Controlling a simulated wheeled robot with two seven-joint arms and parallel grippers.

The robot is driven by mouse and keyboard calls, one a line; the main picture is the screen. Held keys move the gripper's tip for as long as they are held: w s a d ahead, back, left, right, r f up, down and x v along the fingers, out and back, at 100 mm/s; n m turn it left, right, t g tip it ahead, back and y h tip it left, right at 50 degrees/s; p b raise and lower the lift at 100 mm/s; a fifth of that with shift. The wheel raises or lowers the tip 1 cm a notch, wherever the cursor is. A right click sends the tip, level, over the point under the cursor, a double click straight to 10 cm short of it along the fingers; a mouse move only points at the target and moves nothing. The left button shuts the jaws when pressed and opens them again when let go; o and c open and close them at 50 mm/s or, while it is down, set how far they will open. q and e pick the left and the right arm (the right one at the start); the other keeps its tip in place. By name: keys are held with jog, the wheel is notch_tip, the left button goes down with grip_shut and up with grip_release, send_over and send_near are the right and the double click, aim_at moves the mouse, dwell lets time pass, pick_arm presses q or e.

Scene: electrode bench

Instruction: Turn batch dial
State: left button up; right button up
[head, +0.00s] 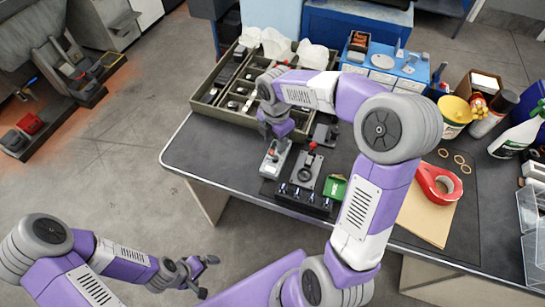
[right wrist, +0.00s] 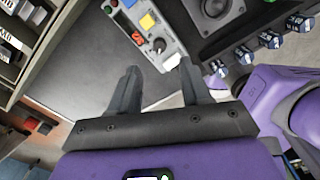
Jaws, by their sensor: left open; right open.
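The grey control box (head: 273,158) lies on the dark bench in the head view. Whether a finger touches the box cannot be told. In the head view my right gripper (head: 279,133) is beside the box. My left gripper (head: 207,277) is open and empty, away from the bench.
A joystick panel (head: 306,172) and a row of dark knobs (head: 303,199) stand beside the box. A divided tray (head: 205,97) lies behind my right gripper. The bench's left front is clear.

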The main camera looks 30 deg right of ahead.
aim_at(275, 157)
notch_tip(275, 157, down, 8)
jog(key=b, duration=0.3)
jog(key=shift+r, duration=0.1)
grip_shut()
